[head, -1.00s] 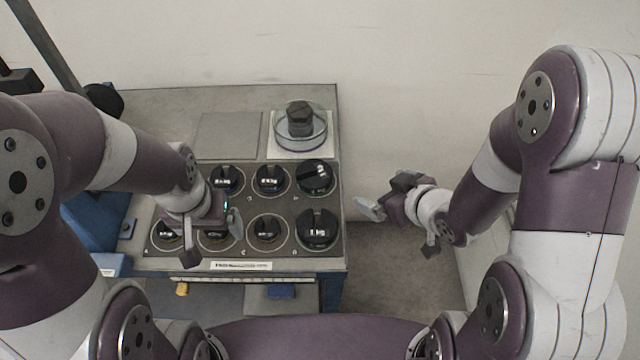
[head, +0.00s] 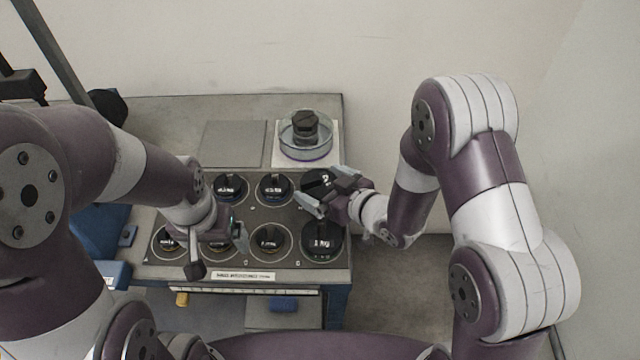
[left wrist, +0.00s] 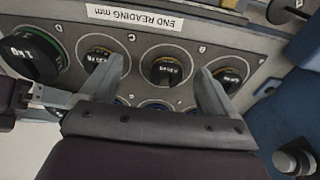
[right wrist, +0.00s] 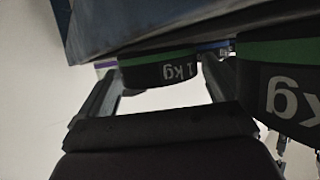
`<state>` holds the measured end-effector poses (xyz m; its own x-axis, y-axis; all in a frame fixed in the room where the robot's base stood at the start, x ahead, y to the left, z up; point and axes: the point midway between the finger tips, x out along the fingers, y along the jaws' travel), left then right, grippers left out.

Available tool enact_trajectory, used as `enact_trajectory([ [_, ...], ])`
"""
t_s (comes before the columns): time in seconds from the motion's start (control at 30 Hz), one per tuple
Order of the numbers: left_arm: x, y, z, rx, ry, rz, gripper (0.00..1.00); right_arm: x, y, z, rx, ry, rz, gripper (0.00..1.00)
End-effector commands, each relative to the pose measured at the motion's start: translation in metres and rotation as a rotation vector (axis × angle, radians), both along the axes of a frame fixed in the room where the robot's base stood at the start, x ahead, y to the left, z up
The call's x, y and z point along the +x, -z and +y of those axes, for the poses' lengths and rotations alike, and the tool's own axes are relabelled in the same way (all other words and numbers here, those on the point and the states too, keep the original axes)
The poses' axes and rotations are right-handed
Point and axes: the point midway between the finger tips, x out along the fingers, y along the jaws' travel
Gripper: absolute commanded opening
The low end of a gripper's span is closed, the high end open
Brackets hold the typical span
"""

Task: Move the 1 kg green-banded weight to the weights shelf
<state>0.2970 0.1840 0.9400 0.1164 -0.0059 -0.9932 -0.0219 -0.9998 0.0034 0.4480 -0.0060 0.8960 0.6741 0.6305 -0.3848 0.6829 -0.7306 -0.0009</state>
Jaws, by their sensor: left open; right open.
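A black weight marked 1 kg (head: 321,240) sits in the front right ring of the grey panel; the left wrist view shows its green ring (left wrist: 32,55). A second black weight (head: 319,180) sits behind it, partly covered by my right gripper (head: 325,188). In the right wrist view, a green-banded 1 kg weight (right wrist: 160,68) shows between the open fingers, and another green-banded weight (right wrist: 285,90) is nearer at right. Contact cannot be told. My left gripper (head: 217,250) is open over the front row, around a small weight (left wrist: 165,70) in its view.
Several smaller black weights (head: 270,238) fill the other rings. A dark weight (head: 305,126) stands in a clear dish (head: 306,152) on a white plate at the back right. A bare grey plate (head: 233,144) lies beside it. Blue parts stand at left. Free floor is right of the table.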

Motion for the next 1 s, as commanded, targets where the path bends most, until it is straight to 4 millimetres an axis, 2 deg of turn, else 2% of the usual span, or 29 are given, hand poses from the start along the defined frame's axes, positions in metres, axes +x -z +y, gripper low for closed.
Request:
enact_trajectory([
  [0.13,0.000,0.000,0.000,0.000,0.000,0.000,0.90,0.000,0.000,0.000,0.000,0.000,0.000,1.00],
  [0.37,0.000,0.000,0.000,0.000,0.000,0.000,0.90,0.000,0.000,0.000,0.000,0.001,0.000,0.25],
  [0.4,0.000,0.000,0.000,0.000,0.000,0.000,0.90,0.000,0.000,0.000,0.000,0.001,0.000,0.12],
  [0.47,0.000,0.000,0.000,0.000,0.000,0.000,0.90,0.001,-0.003,0.000,0.002,0.000,-0.006,0.02],
  [0.77,0.000,-0.001,0.000,0.000,0.000,0.000,0.90,0.001,-0.007,0.000,0.003,0.001,-0.008,0.01],
  [1.0,0.000,-0.003,0.000,0.000,0.000,0.000,0.90,0.001,-0.030,0.000,0.003,0.000,-0.010,0.01],
])
